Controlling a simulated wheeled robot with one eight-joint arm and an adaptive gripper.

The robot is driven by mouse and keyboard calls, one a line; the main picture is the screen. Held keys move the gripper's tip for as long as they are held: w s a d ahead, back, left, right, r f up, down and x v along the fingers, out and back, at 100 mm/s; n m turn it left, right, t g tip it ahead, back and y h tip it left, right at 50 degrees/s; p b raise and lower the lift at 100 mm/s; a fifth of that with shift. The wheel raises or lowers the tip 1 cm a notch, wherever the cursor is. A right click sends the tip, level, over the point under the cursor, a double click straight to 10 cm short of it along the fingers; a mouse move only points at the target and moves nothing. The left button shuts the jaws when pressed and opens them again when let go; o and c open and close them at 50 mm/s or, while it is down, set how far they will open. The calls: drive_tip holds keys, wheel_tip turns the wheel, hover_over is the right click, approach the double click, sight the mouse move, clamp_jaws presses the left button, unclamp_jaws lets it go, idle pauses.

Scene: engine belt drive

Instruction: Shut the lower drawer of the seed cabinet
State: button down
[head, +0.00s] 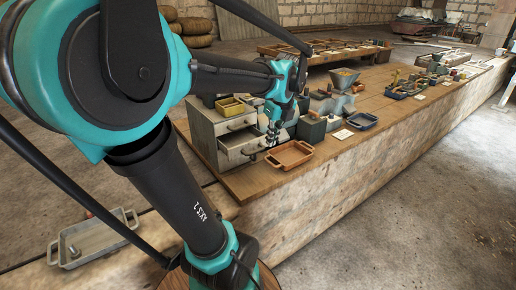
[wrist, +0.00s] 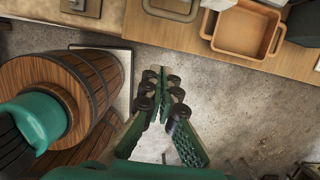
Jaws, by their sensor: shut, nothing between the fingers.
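The grey seed cabinet (head: 203,131) stands at the near left end of the long wooden bench in the head view. Its upper drawer (head: 236,123) looks shut. The lower drawer (head: 238,153) seems to stand out from the cabinet, but how far is hard to tell. My gripper (head: 271,139) is just right of the drawer fronts, partly covering that side. In the wrist view my gripper (wrist: 166,88) points down past the bench edge, fingers together and empty. I cannot tell whether it touches the drawer.
An orange-brown tray (head: 290,155) lies right of my gripper, close to the bench's front edge; it also shows in the wrist view (wrist: 242,50). A yellow bin (head: 230,106) sits on the cabinet. A blue tray (head: 361,121) is farther right. The floor before the bench is clear.

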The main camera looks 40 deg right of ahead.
sight(244, 138)
drive_tip(key=w+f, duration=0.6)
drive_tip(key=f, duration=0.2)
drive_tip(key=shift+w+d+f, duration=0.15)
drive_tip(key=shift+d+f, duration=0.1)
drive_tip(key=shift+d, duration=0.15)
drive_tip(key=w, duration=0.7)
drive_tip(key=w+d, duration=0.1)
drive_tip(key=w, duration=0.2)
drive_tip(key=shift+w+d, duration=0.1)
drive_tip(key=shift+w, duration=0.15)
drive_tip(key=shift+r, duration=0.1)
